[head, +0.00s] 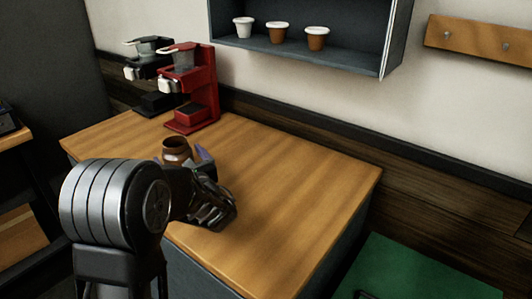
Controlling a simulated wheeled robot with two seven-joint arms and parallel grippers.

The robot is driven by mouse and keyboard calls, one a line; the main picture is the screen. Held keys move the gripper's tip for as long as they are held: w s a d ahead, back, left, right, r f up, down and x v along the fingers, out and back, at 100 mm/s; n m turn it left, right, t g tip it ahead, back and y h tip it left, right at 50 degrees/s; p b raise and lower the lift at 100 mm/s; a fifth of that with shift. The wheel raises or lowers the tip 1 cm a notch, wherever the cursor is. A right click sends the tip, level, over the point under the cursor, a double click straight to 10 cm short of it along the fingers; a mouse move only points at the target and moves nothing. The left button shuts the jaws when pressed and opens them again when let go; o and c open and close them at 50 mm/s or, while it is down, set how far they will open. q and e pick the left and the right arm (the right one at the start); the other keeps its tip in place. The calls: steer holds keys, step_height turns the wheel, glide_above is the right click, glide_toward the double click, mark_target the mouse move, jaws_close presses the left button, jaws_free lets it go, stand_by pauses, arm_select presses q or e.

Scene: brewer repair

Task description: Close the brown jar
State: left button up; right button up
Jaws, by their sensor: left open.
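The brown jar (175,151) stands upright on the wooden counter, left of the middle. Its dark round top shows and looks open; its lower part is hidden behind my arm. My left gripper (192,159) is open at the jar, with a bluish fingertip showing just to the jar's right. The other finger is hard to make out, and I cannot tell whether the fingers touch the jar. I cannot make out a separate lid. My right gripper is not in view.
A red brewer (203,90) and a black brewer (148,75) stand at the counter's back left. Several small cups, including a white cup (243,27), sit in the wall shelf (350,58). The right part of the counter (300,190) is clear. A green surface (420,270) lies lower right.

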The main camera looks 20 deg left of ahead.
arm_select(q)
steer(key=shift+x, duration=2.6)
steer(key=c, duration=2)
